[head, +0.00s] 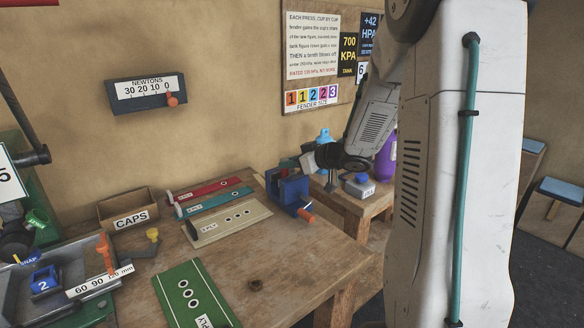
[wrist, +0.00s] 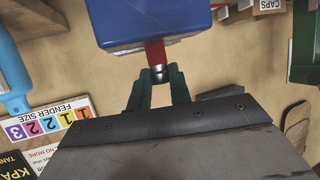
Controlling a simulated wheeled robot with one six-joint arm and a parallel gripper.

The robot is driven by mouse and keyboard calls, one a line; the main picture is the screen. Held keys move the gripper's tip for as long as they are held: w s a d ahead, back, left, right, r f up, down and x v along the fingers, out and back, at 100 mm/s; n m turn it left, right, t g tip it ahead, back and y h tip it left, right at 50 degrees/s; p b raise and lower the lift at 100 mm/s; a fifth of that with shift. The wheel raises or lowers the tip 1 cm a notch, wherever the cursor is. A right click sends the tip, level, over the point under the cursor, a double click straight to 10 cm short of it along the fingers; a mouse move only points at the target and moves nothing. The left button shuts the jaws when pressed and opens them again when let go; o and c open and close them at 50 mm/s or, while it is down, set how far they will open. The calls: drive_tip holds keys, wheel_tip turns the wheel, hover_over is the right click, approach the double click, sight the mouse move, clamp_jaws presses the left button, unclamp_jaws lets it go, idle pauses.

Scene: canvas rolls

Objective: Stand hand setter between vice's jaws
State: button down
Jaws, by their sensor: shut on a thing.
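The blue vice (head: 287,188), with an orange handle, stands at the right edge of the workbench in the head view. My gripper (head: 292,164) is just above and behind it, partly hidden by it. In the wrist view, the green fingers of my gripper (wrist: 158,93) are shut on a small red piece with a shiny metal end, which I take for the hand setter (wrist: 156,54). A blue block, apparently the vice (wrist: 150,22), lies right beyond it and overlaps its far end. I cannot tell whether the setter is between the jaws or touching them.
The workbench (head: 265,268) has free room at its front right. Red, teal and cream strips (head: 230,222), a green strip (head: 190,298) and a CAPS box (head: 130,210) lie to the left. A side table (head: 365,207) with bottles stands behind, right of the vice.

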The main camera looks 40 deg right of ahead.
drive_tip(key=shift+d+f, duration=0.2)
drive_tip(key=shift+f, duration=0.55)
drive_tip(key=shift+f, duration=0.2)
drive_tip(key=c, duration=1.3)
unclamp_jaws()
drive_tip(key=shift+r, duration=0.15)
